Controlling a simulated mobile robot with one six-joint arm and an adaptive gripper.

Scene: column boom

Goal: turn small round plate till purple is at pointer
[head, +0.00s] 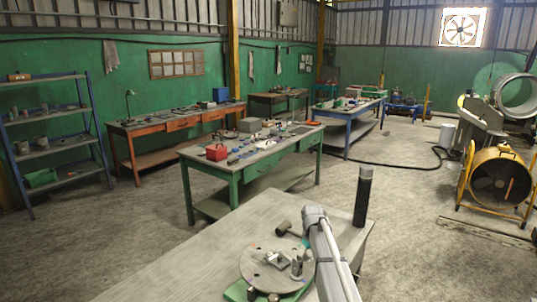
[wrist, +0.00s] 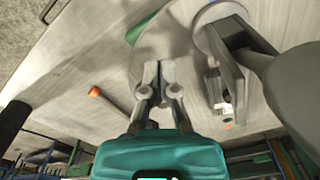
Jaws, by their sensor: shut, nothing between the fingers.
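The small round plate (head: 254,262) is grey and lies on a green base (head: 236,292) on the near bench in the head view. A small orange-red mark shows near its far edge. A metal piece (head: 278,260) and small dark knobs are on or beside the plate. No purple mark and no clear pointer can be made out. My gripper (head: 297,268) reaches down at the plate's right side, partly hidden by my arm. In the wrist view my gripper (wrist: 160,75) has its fingers together and empty, over a pale surface. Contact with the plate cannot be told.
A dark mallet-like tool (head: 284,228) lies behind the plate. A black cylinder (head: 363,196) stands upright at the bench's far right corner. The bench top (head: 190,268) left of the plate is clear. A green bench (head: 250,150) with a red box stands beyond.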

